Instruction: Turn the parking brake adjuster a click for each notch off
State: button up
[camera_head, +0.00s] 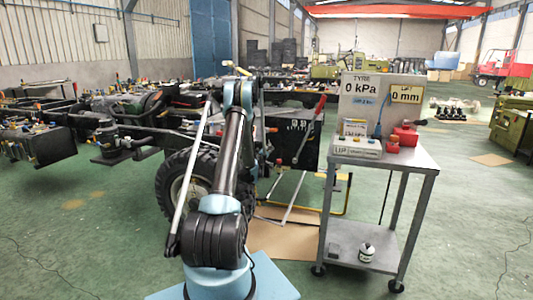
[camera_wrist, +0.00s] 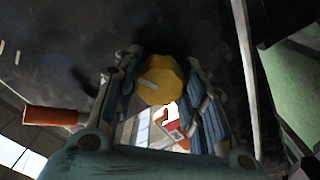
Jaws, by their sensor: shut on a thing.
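In the wrist view, a yellow lobed knob (camera_wrist: 161,80) sits between the two fingers of my gripper (camera_wrist: 163,66), set against a dark surface. The fingers are closed on the knob's sides. I cannot tell for certain that it is the parking brake adjuster. In the head view, my arm stands in front of the chassis and hides the knob and most of the gripper. A lever with a red handle (camera_head: 320,106) leans up and right beside a dark box (camera_head: 309,152) with small white marks. The marks are too small to read.
A metal cart (camera_head: 420,158) at right carries a display panel (camera_head: 383,90) reading "0 kPa" and "0 mm", and red items (camera_head: 406,135). A large tyre (camera_head: 172,187) is left of my arm. An orange cylinder (camera_wrist: 50,116) is left of the gripper. Floor at right is open.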

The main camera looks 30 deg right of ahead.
jog(key=shift+w+a+n, duration=0.15)
jog(key=shift+n, duration=0.35)
jog(key=o, duration=1.1)
jog(key=v, duration=1.2)
jog(key=shift+f, duration=0.1)
